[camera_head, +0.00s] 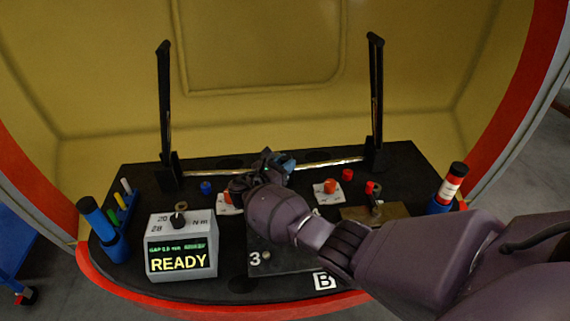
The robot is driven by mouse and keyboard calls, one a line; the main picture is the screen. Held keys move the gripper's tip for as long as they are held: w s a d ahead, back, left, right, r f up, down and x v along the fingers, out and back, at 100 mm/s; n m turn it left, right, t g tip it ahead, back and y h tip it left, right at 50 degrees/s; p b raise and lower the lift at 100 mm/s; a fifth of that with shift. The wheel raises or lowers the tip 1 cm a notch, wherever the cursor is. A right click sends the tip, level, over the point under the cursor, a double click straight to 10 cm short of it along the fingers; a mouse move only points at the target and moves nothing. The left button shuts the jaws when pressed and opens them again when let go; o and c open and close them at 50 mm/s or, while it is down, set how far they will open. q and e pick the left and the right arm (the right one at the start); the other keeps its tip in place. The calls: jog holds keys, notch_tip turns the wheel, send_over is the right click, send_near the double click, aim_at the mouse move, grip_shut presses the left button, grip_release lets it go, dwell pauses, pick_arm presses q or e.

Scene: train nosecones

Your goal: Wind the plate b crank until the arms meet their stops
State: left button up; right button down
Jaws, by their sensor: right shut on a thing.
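Plate b is the black plate (140,172) with a white "B" label (325,281) at its front edge. Two black arms, a left one (165,105) and a right one (375,95), stand nearly upright at its back, joined low down by a pale metal rod (325,164). My right gripper (265,165) is low over the middle of the plate, in front of the rod. It is shut on what appears to be the crank, which the gripper and wrist mostly hide. My left gripper is out of view.
A grey box (182,250) reading "READY" stands front left, beside a blue holder of pens (113,244). A yellow shell with a red rim surrounds the plate.

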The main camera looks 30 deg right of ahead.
jog(key=shift+s+a+f, duration=0.1)
jog(key=shift+s+f, duration=0.25)
jog(key=shift+f, duration=0.2)
jog(key=c, duration=1.2)
grip_release()
jog(key=shift+s, duration=0.1)
jog(key=shift+o, duration=1.1)
jog(key=shift+s+r, duration=0.1)
jog(key=shift+r, duration=0.15)
jog(key=shift+o, duration=0.3)
jog(key=shift+r, duration=0.1)
jog(key=shift+a+r, duration=0.15)
jog(key=shift+a, duration=0.4)
jog(key=v, duration=0.6)
jog(key=shift+a+f+p, duration=0.2)
jog(key=shift+p, duration=0.2)
